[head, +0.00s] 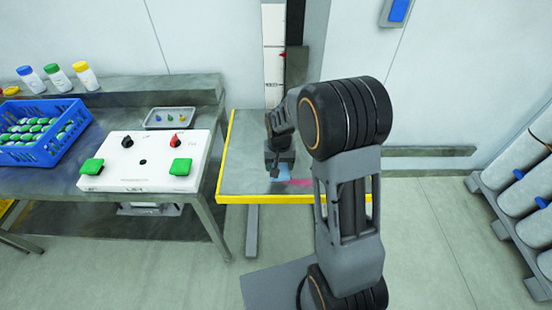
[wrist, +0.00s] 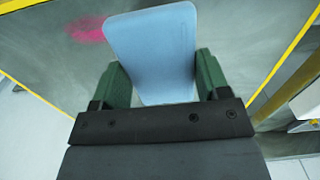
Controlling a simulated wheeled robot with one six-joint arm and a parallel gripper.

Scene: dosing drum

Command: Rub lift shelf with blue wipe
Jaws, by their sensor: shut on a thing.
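The lift shelf (head: 245,170) is a grey plate with yellow edges, right of the bench in the head view; it also fills much of the wrist view (wrist: 240,30). A pink smear lies on it, seen in the head view (head: 298,183) and the wrist view (wrist: 88,28). My gripper (head: 280,165) is over the shelf and shut on the blue wipe (wrist: 152,50), which sits between the green fingers (wrist: 155,85). In the head view only a small part of the wipe (head: 284,174) shows below the gripper, beside the smear. I cannot tell whether the wipe touches the shelf.
Left of the shelf is a bench with a white control box (head: 145,160), a blue crate (head: 60,145) of green-capped items, a small tray (head: 170,118) and several capped bottles (head: 57,77). Grey cylinders (head: 520,190) lie on a rack at the right. Open floor lies in front.

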